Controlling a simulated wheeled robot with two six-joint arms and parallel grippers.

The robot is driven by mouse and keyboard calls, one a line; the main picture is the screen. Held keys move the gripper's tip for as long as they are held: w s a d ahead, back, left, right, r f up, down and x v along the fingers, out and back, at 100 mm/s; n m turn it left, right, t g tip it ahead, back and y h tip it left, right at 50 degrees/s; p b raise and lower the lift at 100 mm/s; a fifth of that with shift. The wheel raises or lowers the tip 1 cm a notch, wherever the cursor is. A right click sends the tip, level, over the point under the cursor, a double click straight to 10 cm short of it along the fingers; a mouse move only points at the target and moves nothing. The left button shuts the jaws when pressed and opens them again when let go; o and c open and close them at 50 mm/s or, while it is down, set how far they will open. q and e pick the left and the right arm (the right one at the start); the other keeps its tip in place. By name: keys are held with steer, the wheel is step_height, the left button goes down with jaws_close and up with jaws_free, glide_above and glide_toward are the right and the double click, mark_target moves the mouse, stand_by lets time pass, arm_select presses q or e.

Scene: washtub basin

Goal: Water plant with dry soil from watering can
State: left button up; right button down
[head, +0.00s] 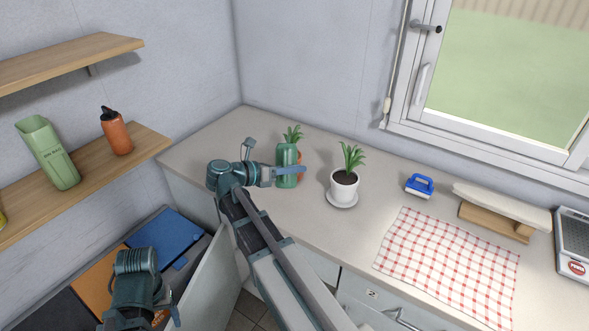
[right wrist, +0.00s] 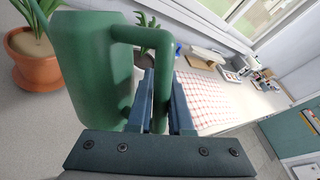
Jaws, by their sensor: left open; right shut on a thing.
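A green watering can (head: 287,157) is upright at the counter's back left. My right gripper (head: 288,172) is shut on its handle, which shows between the fingers in the right wrist view (right wrist: 163,85). I cannot tell whether the can touches the counter. A plant in a terracotta pot (right wrist: 38,68) with pale, dry-looking soil stands beyond the can, mostly hidden by it in the head view. A second plant, with dark soil, stands in a white pot (head: 344,188) on a white saucer, right of the can. My left gripper (head: 142,319) is open and empty at the lower left, away from the plants.
Right of the white pot are a blue brush (head: 420,185), a red-checked cloth (head: 448,258) and a wooden board (head: 495,222). Shelves at left hold a green container (head: 48,153) and an orange bottle (head: 116,131). The counter's back-left corner is clear.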

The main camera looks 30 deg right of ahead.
steer(key=r+p, duration=0.1)
steer(key=p, duration=0.1)
steer(key=r+p, duration=0.1)
steer(key=shift+w+d+r+n+y, duration=0.15)
steer(key=shift+w+r+n+y, duration=0.1)
steer(key=shift+r+n+y, duration=0.05)
steer(key=shift+w+d+r+n+g+p, duration=0.1)
steer(key=shift+r+n+g+p, duration=0.25)
steer(key=shift+p, duration=0.5)
steer(key=shift+f+b, duration=0.3)
steer(key=shift+b, duration=0.15)
step_height(320, 180, down, 10)
steer(key=m+t+h+b, duration=0.1)
steer(key=m+b, duration=0.3)
steer(key=b, duration=1.1)
steer(key=shift+s+a+h, duration=0.3)
steer(key=shift+s+h, duration=0.1)
steer(key=shift+h, duration=0.5)
steer(key=shift+m, duration=0.25)
